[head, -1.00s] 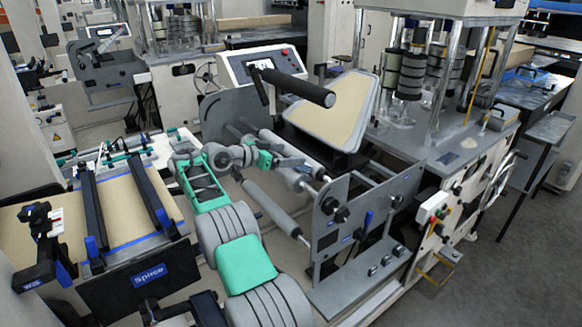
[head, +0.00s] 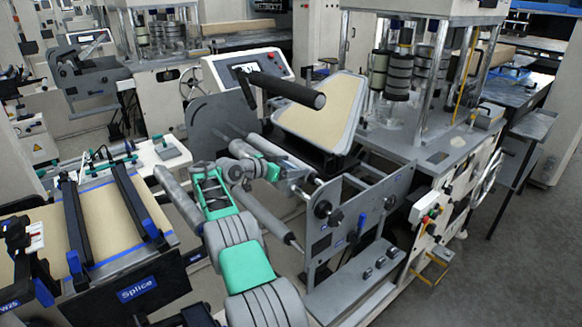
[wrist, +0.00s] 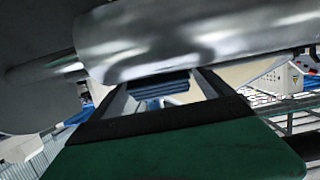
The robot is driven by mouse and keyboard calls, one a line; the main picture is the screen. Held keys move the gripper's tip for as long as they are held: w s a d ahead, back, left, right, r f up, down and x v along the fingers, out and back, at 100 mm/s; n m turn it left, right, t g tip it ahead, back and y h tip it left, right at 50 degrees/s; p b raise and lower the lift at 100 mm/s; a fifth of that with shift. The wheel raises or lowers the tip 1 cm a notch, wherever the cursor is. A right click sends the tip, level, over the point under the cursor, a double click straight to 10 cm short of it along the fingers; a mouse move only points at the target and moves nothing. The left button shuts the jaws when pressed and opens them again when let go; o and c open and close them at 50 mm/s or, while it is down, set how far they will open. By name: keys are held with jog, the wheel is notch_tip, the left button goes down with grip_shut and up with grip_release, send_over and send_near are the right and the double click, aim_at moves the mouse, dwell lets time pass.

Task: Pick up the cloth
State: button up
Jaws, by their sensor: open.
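I cannot make out a cloth in either view. My gripper (head: 297,182) is at the end of my grey and green arm, by the rollers of the unwind stand in the head view, and is small and partly lost against them there. In the wrist view, my gripper (wrist: 160,88) shows dark fingers spread apart with nothing held between them. A shiny metal cylinder (wrist: 200,38) fills the top of that view, very close to the fingers. I cannot tell whether they touch it.
The unwind stand's grey side plate (head: 355,225) is right of my gripper, with a lower roller (head: 265,217) beside my arm. A black bar (head: 287,89) juts out above. The splice table (head: 105,220) is at left. Open floor (head: 480,270) lies at right.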

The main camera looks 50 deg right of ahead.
jog(key=shift+a, duration=0.15)
jog(key=c, duration=1.6)
jog(key=shift+o, duration=0.2)
jog(key=shift+r, duration=0.15)
